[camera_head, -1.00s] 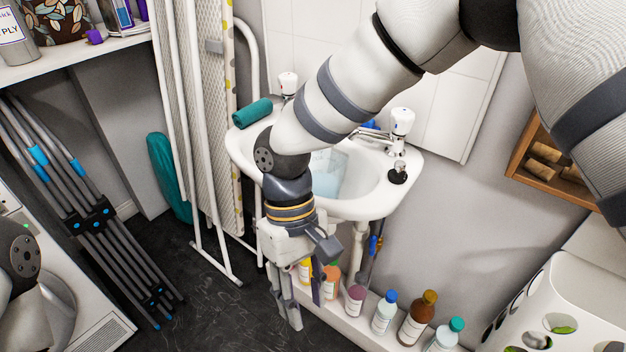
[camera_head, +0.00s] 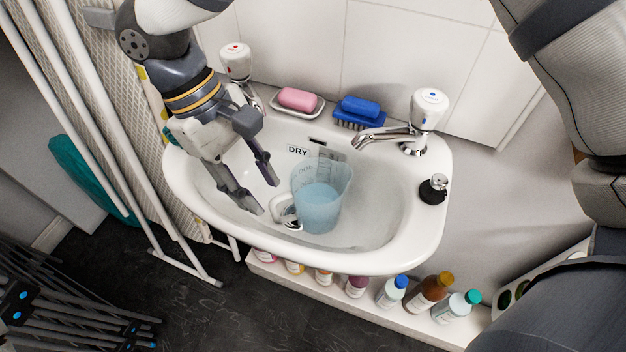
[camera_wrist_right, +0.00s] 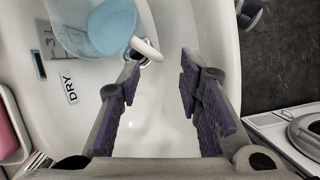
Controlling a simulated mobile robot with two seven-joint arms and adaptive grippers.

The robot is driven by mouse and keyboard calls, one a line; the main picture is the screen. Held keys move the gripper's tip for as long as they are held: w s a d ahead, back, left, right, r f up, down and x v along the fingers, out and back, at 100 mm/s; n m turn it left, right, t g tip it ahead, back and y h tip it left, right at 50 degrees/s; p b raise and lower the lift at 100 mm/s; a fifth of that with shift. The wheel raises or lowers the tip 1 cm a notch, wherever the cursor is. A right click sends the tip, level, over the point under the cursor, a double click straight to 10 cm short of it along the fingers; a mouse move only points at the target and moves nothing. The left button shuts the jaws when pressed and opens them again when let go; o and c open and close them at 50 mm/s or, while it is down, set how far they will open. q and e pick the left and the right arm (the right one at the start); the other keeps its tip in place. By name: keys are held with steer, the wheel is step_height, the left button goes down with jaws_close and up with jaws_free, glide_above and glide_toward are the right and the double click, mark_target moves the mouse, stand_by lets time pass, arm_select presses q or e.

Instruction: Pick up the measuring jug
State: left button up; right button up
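The measuring jug (camera_head: 318,208) is a clear, blue-tinted cup standing in the white sink (camera_head: 405,225). Its pale loop handle (camera_head: 284,208) faces left, toward my right gripper. My right gripper (camera_head: 268,198) is open and empty over the left part of the basin, its fingers pointing down toward the handle. In the right wrist view, the jug (camera_wrist_right: 108,25) is at the upper left, with the handle (camera_wrist_right: 147,49) close by the tip of the left finger. The open gap between the fingers (camera_wrist_right: 160,68) shows only white basin. I cannot tell whether a finger touches the handle. My left gripper is not in view.
Two taps (camera_head: 425,115) (camera_head: 237,68), a pink soap (camera_head: 297,98) and a blue brush (camera_head: 359,110) line the sink's back. A black plug (camera_head: 433,189) sits on the right rim. Several bottles (camera_head: 391,291) stand below. A folded board and white frame are at left.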

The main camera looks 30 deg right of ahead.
mark_target(270, 207)
steer(key=x, duration=0.5)
steer(key=shift+w+f, duration=0.15)
steer(key=shift+f, duration=0.35)
jaws_close()
steer(key=shift+r, duration=0.1)
